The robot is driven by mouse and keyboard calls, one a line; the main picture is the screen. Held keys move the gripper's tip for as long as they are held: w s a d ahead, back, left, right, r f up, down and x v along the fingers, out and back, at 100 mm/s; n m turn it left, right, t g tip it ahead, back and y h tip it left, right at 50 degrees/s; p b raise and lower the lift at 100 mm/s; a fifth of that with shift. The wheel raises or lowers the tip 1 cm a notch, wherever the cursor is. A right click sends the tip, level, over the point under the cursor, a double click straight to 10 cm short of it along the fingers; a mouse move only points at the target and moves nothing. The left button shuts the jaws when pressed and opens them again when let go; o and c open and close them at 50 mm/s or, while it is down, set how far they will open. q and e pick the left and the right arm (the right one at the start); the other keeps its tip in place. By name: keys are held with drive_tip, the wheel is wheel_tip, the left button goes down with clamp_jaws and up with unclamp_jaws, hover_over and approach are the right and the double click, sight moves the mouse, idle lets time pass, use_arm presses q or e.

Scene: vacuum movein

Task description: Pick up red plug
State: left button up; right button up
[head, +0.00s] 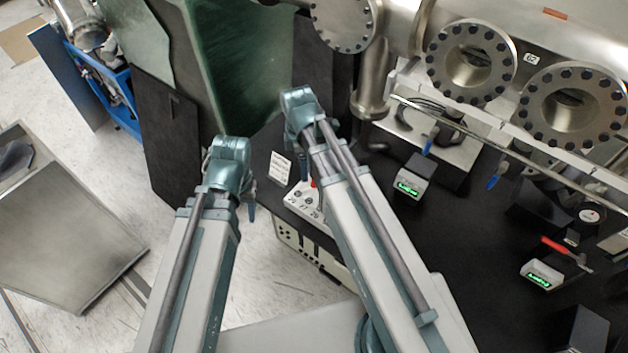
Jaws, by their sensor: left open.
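A small red spot, which looks like the red plug (313,183), shows at the top of a white panel with round sockets (301,200). My right arm's link crosses close beside it and hides part of the panel. My left gripper (250,212) shows only as a small dark tip below the teal joint of my left arm, left of the panel. It is open and appears apart from the plug; I see nothing in it. My right gripper is hidden behind my right arm.
A black table (440,260) carries a small box with a green display (412,178), a second display box (541,274) and a red-handled tool (553,244). Steel vacuum flanges (470,60) stand at the back. A grey cart (60,230) stands on the floor at left.

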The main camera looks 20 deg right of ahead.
drive_tip(key=w+d+n, duration=0.4)
drive_tip(key=n, duration=0.1)
wheel_tip(320, 180, down, 8)
drive_tip(key=b, duration=0.8)
drive_tip(key=shift+s+a+f, duration=0.1)
drive_tip(key=shift+a+f, duration=0.05)
drive_tip(key=f+b, duration=0.5)
drive_tip(key=shift+s+f+b, duration=0.1)
drive_tip(key=shift+s+b, duration=0.1)
drive_tip(key=shift+b, duration=0.1)
clamp_jaws()
